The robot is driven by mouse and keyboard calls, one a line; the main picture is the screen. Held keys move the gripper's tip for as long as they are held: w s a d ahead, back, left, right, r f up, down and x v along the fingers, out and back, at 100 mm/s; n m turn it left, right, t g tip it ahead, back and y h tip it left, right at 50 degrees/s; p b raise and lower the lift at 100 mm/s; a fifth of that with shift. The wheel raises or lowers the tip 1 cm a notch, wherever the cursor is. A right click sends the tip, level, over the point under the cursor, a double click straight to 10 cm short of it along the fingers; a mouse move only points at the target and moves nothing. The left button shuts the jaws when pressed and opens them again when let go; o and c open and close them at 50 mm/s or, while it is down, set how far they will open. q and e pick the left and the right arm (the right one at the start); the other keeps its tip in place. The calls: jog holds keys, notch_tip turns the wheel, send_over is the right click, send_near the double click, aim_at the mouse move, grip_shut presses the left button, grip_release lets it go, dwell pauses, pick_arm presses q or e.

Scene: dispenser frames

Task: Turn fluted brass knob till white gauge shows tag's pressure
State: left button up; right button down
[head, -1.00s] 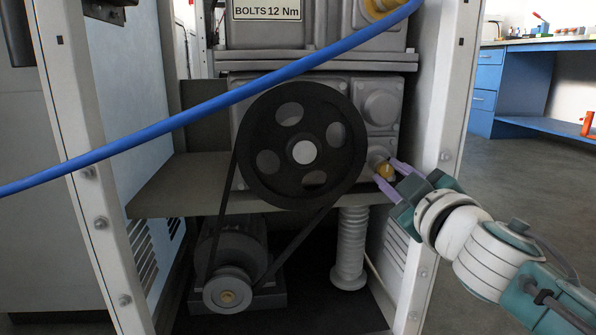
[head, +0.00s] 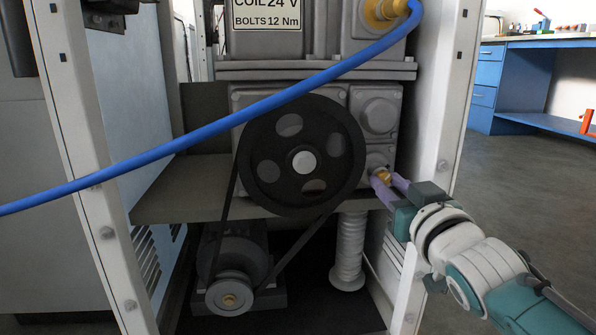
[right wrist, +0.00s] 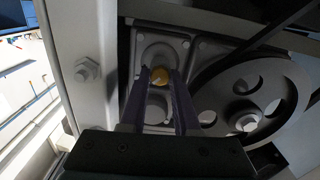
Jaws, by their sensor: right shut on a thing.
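The brass knob (head: 382,174) sits low on the right of the grey machine block, just right of the black pulley. It also shows in the right wrist view (right wrist: 159,76), between the fingertips; its fluting is too small to make out. My right gripper (head: 388,179) reaches in from the right, its purple fingers shut on the knob. In the right wrist view the fingers (right wrist: 160,73) lie on either side of it. No white gauge or pressure tag is in view. My left gripper is not in view.
A black spoked pulley (head: 262,190) with a belt stands close left of the knob. A blue hose (head: 180,142) crosses in front. A white frame post (head: 437,130) stands close to the right. A plate (head: 267,14) reads "COIL 24 V, BOLTS 12 Nm".

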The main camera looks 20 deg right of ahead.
jog(key=m+p, duration=0.1)
jog(key=m, duration=0.1)
jog(key=shift+r+m, duration=0.15)
jog(key=shift+m, duration=0.45)
jog(key=shift+p, duration=0.3)
jog(key=c, duration=0.6)
grip_release()
jog(key=shift+c, duration=0.2)
